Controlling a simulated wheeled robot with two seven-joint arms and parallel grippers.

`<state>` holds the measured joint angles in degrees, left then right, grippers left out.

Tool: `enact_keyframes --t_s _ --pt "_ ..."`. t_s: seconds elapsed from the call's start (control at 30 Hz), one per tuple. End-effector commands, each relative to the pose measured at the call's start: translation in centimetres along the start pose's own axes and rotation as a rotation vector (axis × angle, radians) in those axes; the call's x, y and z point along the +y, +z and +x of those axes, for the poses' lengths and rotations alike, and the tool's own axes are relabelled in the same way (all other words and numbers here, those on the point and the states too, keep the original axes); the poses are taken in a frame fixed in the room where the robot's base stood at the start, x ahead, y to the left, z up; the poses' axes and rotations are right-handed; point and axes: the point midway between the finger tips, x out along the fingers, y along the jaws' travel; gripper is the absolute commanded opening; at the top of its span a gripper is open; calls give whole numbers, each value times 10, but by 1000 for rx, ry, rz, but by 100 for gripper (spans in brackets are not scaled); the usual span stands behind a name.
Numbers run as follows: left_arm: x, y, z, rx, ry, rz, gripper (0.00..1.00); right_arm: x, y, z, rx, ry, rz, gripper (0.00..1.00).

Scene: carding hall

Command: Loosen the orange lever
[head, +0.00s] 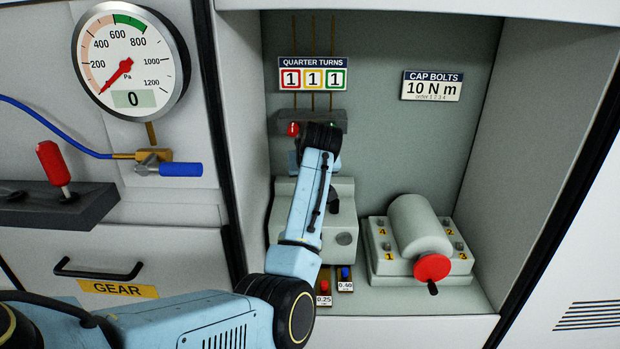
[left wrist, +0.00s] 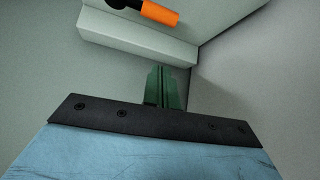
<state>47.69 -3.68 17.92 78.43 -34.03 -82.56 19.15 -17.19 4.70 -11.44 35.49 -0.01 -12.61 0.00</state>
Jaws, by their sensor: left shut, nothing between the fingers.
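The orange lever (left wrist: 161,13) shows at the top of the left wrist view, cut by the frame edge. It joins a black hub (left wrist: 122,3) above a pale grey block. In the head view I cannot make out the lever; my left arm covers part of that area. My left gripper (left wrist: 166,72) has green fingers, shut and empty. Its tips lie below the lever in the left wrist view, apart from it. In the head view my left arm reaches into the recess and hides the fingers. My right gripper is in neither view.
A grey housing (head: 284,228) stands behind my left arm. To its right is a cylinder unit with a red hub (head: 432,267). A dark bar (head: 274,122) with a red knob (head: 293,129) is above. A gauge (head: 130,62) and red-handled lever (head: 52,163) are left.

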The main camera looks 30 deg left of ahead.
Motion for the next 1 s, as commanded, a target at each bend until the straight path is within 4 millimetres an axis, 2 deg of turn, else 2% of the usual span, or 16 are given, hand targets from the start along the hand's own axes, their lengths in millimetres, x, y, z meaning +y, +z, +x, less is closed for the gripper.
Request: enact_keyframes --t_s 0.2,0.5,0.8,1.0 --pt "0 0 39 -1 -1 2 0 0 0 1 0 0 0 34" --pt "0 0 77 -1 0 0 0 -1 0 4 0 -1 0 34" --pt "0 25 60 0 1 1 0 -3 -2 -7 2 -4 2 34" --pt "0 33 55 0 1 1 0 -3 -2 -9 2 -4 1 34"
